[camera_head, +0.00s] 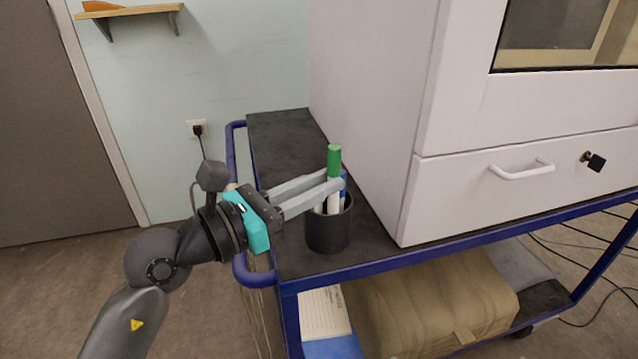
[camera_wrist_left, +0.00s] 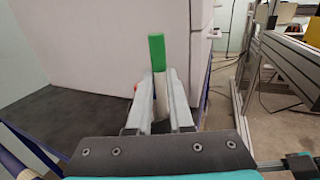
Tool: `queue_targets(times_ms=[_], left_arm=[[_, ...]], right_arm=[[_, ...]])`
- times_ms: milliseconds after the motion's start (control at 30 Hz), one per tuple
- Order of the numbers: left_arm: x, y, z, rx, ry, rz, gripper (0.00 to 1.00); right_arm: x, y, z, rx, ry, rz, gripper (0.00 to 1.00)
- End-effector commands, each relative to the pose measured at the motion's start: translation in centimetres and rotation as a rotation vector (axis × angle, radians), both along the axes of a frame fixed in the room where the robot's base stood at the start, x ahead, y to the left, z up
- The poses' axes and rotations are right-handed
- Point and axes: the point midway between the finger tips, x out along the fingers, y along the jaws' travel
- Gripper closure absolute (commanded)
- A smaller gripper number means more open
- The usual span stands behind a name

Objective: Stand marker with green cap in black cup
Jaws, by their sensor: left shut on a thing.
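The marker with the green cap (camera_head: 334,162) stands upright, cap up, with its white body between the fingers of my left gripper (camera_head: 336,184). My left gripper is shut on it. The black cup (camera_head: 328,232) stands on the dark cart top, and the marker's lower part is at or inside its mouth; the bottom end is hidden. A blue marker (camera_head: 344,182) stands in the cup behind the gripper. In the left wrist view the green cap (camera_wrist_left: 157,52) rises above the fingertips. The cup is not seen there. My right gripper is not in view.
A white cabinet (camera_head: 370,130) stands on the cart close to the right of the cup. The cart's blue handle rail (camera_head: 241,272) runs beside my left arm. The cart top (camera_head: 280,130) behind the gripper is clear.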

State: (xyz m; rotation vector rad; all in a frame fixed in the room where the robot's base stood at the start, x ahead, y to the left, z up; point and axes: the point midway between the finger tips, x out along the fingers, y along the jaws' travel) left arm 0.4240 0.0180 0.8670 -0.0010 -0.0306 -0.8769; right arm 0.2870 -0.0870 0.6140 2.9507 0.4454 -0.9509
Motion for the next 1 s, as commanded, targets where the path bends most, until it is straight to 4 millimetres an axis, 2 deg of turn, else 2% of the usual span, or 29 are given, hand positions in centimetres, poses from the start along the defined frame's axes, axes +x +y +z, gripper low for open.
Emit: queue_targets(times_ms=[33, 200, 233, 500, 1000], left_arm=[[0.01, -0.08, -1.79, 0.025, 0.042, -0.005, 1.00], [0.00, -0.09, -1.82, 0.027, 0.042, -0.005, 1.00], [0.00, -0.09, -1.83, 0.027, 0.042, -0.005, 0.78], [0.01, -0.07, -1.85, 0.026, 0.042, -0.005, 0.47], [-0.18, 0.27, -1.19, 0.018, 0.030, -0.003, 0.46]], right_arm=[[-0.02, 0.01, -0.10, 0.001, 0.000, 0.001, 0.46], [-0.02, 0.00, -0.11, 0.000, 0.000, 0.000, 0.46], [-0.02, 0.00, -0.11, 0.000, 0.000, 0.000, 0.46], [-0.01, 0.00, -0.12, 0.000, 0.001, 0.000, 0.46], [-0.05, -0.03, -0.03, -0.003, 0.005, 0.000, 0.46]])
